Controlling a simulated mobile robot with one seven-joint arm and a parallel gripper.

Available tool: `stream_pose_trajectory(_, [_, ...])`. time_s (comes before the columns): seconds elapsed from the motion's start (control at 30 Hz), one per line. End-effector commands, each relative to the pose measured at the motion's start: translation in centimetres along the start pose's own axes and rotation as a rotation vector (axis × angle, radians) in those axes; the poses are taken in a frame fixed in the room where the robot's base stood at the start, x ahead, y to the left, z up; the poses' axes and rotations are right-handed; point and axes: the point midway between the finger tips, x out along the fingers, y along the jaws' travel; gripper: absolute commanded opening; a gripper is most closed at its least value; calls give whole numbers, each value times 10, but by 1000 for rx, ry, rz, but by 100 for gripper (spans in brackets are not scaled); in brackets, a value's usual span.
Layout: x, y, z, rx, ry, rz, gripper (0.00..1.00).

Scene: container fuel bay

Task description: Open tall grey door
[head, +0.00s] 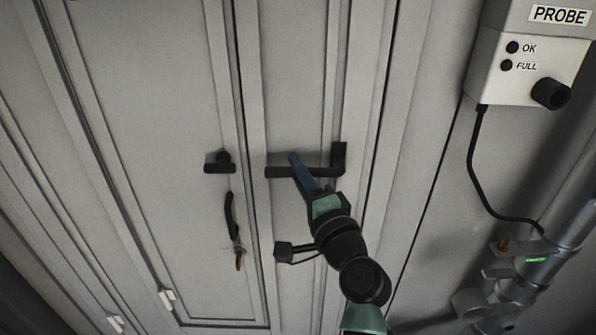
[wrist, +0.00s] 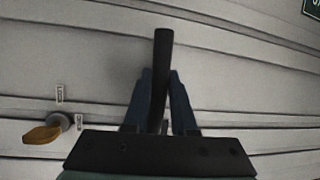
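The tall grey door (head: 292,90) fills the middle of the head view and looks shut. A black lever handle (head: 277,172) lies roughly level on it. My gripper (head: 296,162) reaches the handle from below right. In the wrist view, the blue fingers of my gripper (wrist: 161,85) lie close on both sides of the black handle bar (wrist: 163,50) and appear closed on it. The wrist mount hides the lower part of the bar. An orange key-like piece on a round grey lock (wrist: 42,134) with small labels sits to the left in the wrist view.
The neighbouring grey door leaf (head: 155,100) has its own black handle (head: 219,163) and a hanging black strap (head: 231,215) with an orange end. A white PROBE box (head: 510,65) with a cable and pipework (head: 540,245) stand on the right.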

Motion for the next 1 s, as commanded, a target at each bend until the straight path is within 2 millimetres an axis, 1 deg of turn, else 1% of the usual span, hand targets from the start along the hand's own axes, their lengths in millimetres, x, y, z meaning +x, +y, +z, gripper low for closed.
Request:
stream_pose_trajectory(0.03, [0, 0, 0, 0, 0, 0, 13])
stream_pose_trajectory(0.1, [0, 0, 0, 0, 0, 0, 1])
stream_pose_trajectory(0.13, [0, 0, 0, 0, 0, 0, 0])
stream_pose_trajectory(1.0, [0, 0, 0, 0, 0, 1, 0])
